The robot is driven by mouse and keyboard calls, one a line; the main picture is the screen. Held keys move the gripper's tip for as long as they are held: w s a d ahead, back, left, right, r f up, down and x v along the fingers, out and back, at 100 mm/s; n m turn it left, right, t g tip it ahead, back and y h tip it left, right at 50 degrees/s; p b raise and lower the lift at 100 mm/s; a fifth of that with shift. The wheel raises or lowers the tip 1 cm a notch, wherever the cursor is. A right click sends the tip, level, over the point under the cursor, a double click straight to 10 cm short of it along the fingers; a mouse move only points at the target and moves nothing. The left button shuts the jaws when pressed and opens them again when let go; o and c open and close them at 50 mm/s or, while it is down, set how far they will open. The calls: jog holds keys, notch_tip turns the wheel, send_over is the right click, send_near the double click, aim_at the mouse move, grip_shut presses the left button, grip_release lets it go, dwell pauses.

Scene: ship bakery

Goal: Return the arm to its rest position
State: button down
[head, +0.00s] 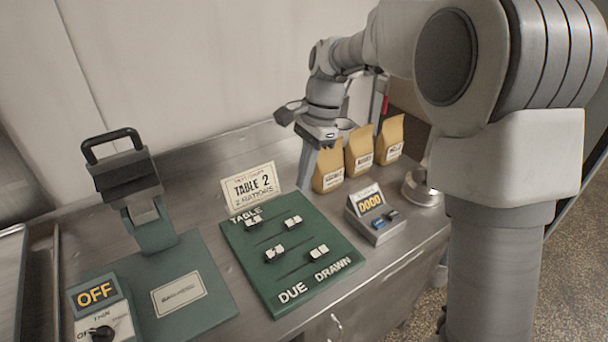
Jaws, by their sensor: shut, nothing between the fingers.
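My gripper (305,172) is at the end of my arm, which reaches in from the right and bends down over the metal counter. Its fingers point down and are shut with nothing between them. It hangs behind the green board and just left of the brown paper bags. Whether it touches the nearest bag I cannot tell.
Brown bags (360,152), a counter box reading "0000" (373,222) and a green device with an upright handle (112,146) stand nearby.

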dwell(0.3)
jog(key=s+d+r+n+t+h, duration=0.1)
jog(key=s+d+r+n+t, duration=0.3)
jog(key=s+d+r, duration=0.5)
jog(key=s+d+f+n+t, duration=0.1)
jog(key=s+d+n, duration=0.1)
jog(key=s, duration=0.4)
jog(key=s+d+f+n+t+h, duration=0.1)
jog(key=s+d+n+t, duration=0.1)
jog(key=s+n, duration=0.3)
jog(key=shift+s+d+f, duration=0.25)
jog(key=shift+s+d, duration=0.5)
jog(key=shift+s, duration=0.5)
